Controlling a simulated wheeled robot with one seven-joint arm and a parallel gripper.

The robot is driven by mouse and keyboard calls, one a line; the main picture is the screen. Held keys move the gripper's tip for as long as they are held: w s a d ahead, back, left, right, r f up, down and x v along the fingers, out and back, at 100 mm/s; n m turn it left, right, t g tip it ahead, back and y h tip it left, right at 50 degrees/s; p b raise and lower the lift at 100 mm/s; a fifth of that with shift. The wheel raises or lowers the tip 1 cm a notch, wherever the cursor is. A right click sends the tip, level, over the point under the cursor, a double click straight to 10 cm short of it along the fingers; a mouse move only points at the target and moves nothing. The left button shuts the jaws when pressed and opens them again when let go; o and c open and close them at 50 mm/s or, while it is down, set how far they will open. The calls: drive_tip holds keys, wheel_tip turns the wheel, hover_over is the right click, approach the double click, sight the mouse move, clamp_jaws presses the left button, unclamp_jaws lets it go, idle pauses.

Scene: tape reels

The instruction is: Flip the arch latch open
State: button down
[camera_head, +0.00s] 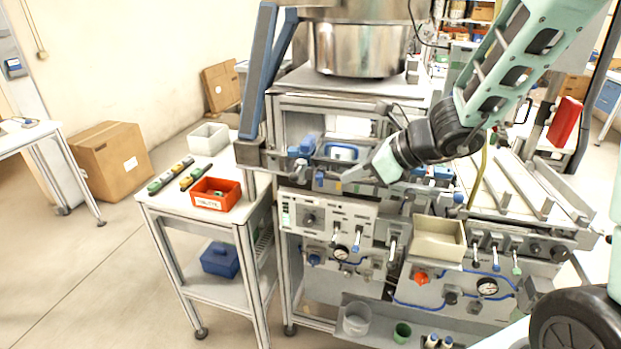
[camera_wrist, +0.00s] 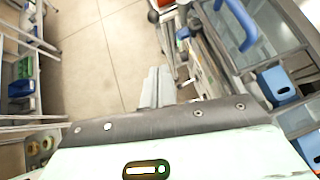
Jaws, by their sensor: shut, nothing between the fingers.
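A blue arch-shaped piece (camera_head: 343,152), which I take for the arch latch, is on the grey machine's front below the metal bowl. A blue arch (camera_wrist: 240,25) also shows at the upper right of the wrist view. I cannot tell its exact position. My gripper (camera_head: 347,176) is just below and to the right of the arch in the head view, pointing left. In the wrist view its grey fingers (camera_wrist: 157,86) are together and empty, left of the arch and apart from it.
Blue blocks (camera_wrist: 278,85) sit beside the arch on the machine. Below are a white control panel (camera_head: 330,215) and a beige bin (camera_head: 438,238). A white cart (camera_head: 170,207) with a red bin (camera_head: 215,193) stands left. Floor (camera_wrist: 100,45) is clear beyond the fingers.

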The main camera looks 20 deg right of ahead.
sight(298, 170)
drive_tip(key=x, duration=0.3)
drive_tip(key=r+p+x, duration=0.1)
drive_tip(key=x, duration=0.1)
drive_tip(key=a+p+x, duration=0.1)
drive_tip(key=x, duration=0.2)
drive_tip(key=shift+w+a+r, duration=0.1)
drive_tip(key=shift+w+a, duration=0.05)
drive_tip(key=shift+w, duration=0.45)
drive_tip(key=shift+w+a, duration=0.55)
drive_tip(key=shift+w, duration=0.1)
drive_tip(key=shift+w+a, duration=0.1)
